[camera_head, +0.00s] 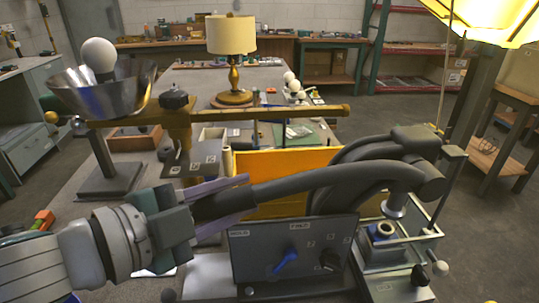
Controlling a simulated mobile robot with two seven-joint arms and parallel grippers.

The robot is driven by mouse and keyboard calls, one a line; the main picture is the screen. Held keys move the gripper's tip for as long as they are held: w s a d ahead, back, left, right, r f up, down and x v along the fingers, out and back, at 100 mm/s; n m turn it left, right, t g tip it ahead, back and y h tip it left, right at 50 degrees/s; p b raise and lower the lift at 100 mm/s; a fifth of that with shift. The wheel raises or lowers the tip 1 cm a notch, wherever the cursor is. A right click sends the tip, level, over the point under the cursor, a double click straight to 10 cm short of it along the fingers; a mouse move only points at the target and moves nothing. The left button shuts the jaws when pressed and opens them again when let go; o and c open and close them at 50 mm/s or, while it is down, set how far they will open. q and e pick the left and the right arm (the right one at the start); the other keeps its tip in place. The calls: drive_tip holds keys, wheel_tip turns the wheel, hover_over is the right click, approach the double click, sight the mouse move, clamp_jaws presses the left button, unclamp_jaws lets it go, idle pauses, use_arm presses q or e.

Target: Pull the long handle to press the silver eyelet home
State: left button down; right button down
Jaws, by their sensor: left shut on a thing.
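My left gripper (243,196) has its purple fingers shut around the end of a long dark handle (340,175). The handle runs right, nearly level, over the press to a curved joint at its right. Below that joint a pale round ram (395,206) hangs a little above a blue ring (382,230) on the press stand. A small light centre shows in the ring; I cannot clearly tell the silver eyelet there. My right gripper is not in view.
A yellow panel (275,168) stands behind the press. At left a metal bowl (101,90) with a white bulb (98,54) sits on a stand, beside a brass-coloured beam (250,113). A lit lamp shade (490,18) hangs at upper right. A finished-looking lamp (231,38) stands further back.

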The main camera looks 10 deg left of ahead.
use_arm(q)
drive_tip(key=w+d+r+m+g+y+p, duration=0.1)
drive_tip(key=d+r+y+p, duration=0.3)
drive_tip(key=r+p, duration=0.7)
drive_tip(key=w+d+r+m+g+y+p, duration=0.2)
drive_tip(key=d+r+p, duration=0.5)
drive_tip(key=p, duration=1.3)
drive_tip(key=shift+r+m+g+y, duration=0.8)
drive_tip(key=shift+r+m+y, duration=0.3)
drive_tip(key=shift+r, duration=1.25)
drive_tip(key=c, duration=0.7)
unclamp_jaws()
drive_tip(key=shift+w, duration=0.1)
drive_tip(key=shift+o, duration=0.7)
drive_tip(key=shift+a+f, duration=0.1)
